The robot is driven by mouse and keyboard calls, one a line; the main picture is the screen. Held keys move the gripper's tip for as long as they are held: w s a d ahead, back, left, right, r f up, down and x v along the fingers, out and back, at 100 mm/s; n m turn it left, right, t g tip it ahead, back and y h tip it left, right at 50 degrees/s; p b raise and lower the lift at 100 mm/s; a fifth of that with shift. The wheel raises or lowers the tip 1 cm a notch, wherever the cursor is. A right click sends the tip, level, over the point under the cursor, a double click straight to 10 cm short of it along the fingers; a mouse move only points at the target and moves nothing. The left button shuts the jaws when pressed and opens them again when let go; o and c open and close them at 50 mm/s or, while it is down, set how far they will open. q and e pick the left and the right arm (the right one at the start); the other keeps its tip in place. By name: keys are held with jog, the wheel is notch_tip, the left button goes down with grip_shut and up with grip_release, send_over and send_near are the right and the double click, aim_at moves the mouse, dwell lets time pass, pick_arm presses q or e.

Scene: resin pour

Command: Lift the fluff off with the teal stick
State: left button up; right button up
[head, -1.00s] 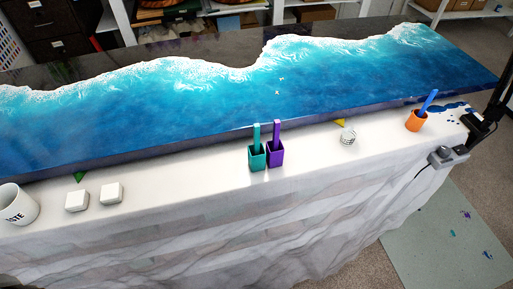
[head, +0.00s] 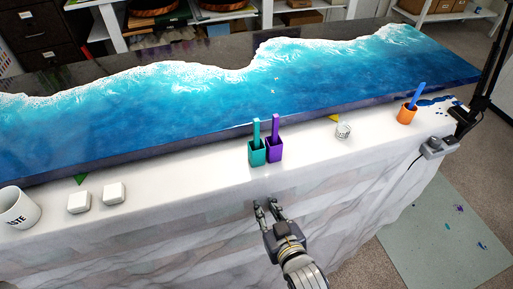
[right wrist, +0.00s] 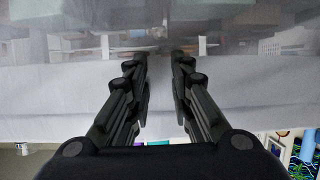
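The teal stick (head: 256,131) stands upright in a teal cup (head: 258,155) near the table's front edge. Small pale specks of fluff (head: 275,84) lie on the blue resin surface (head: 200,105) beyond the cups. My right gripper (head: 267,204) is in front of the table edge, below and apart from the teal cup. Its two fingers are spread with nothing between them; the right wrist view also shows the fingers apart (right wrist: 159,62). My left gripper is not in view.
A purple cup (head: 275,152) with a purple stick stands right beside the teal one. A white mug (head: 18,208) and two white blocks (head: 95,197) stand at the left. A small white container (head: 343,131) and an orange cup (head: 406,114) with a blue stick stand at the right.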

aim_at(257, 133)
notch_tip(257, 133, up, 19)
jog(key=t, duration=0.4)
jog(key=shift+m+y, duration=0.3)
jog(key=shift+y, duration=0.1)
jog(key=p+x, duration=0.1)
jog(key=x, duration=0.3)
jog(key=shift+w+r, duration=0.1)
jog(key=shift+w, duration=0.35)
jog(key=shift+w+r, duration=0.15)
jog(key=shift+w, duration=0.25)
jog(key=p+x, duration=0.1)
jog(key=x, duration=0.3)
jog(key=shift+w+r, duration=0.1)
jog(key=shift+w, duration=0.2)
grip_shut()
